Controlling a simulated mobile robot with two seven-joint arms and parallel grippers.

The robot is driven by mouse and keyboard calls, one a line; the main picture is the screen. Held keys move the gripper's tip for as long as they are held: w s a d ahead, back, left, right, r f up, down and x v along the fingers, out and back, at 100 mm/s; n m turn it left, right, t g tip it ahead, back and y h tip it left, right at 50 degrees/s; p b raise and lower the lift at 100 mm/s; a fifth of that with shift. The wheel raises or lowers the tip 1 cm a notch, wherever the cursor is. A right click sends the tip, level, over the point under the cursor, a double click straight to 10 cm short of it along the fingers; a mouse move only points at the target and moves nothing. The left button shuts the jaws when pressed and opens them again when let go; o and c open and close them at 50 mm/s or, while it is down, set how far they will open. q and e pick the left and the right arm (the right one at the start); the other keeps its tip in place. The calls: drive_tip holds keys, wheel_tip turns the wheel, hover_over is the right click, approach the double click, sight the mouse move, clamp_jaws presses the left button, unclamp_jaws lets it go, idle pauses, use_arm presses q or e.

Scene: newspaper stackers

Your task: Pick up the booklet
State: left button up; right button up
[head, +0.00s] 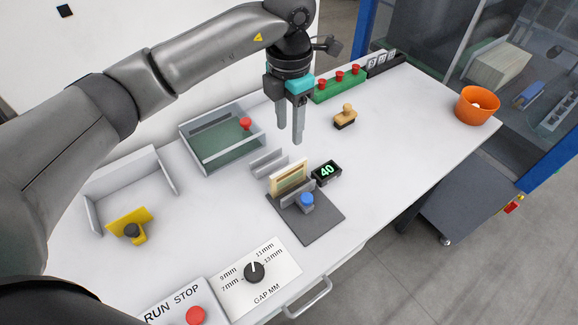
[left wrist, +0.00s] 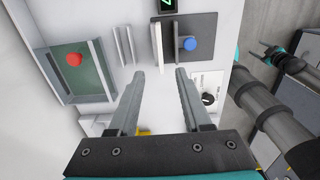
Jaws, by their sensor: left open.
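The booklet (head: 289,177) is tan and cream and stands upright against a grey plate on a dark base (head: 318,222) in the head view. In the left wrist view its thin edge (left wrist: 157,44) shows at the top centre. My left gripper (head: 290,134) is open and empty, pointing down above the table, behind and above the booklet in the head view. Its two fingers (left wrist: 160,72) are spread in the left wrist view and apart from the booklet. My right gripper (left wrist: 262,56) shows small at the right of the left wrist view; its jaws are unclear.
A blue knob (head: 306,199) and a display reading 40 (head: 326,172) are beside the booklet. A grey rail (head: 267,163) and a green-floored tray (head: 184,141) lie left. A wooden-handled stamp (head: 345,117) and orange bin (head: 477,106) are right. Bare table lies between them.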

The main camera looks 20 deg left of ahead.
use_arm(q)
hover_over(289, 167)
wheel_tip(289, 167, down, 7)
drive_tip(key=shift+s+f, duration=0.1)
drive_tip(key=shift+s, duration=0.05)
drive_tip(key=shift+f, duration=3.15)
clamp_jaws()
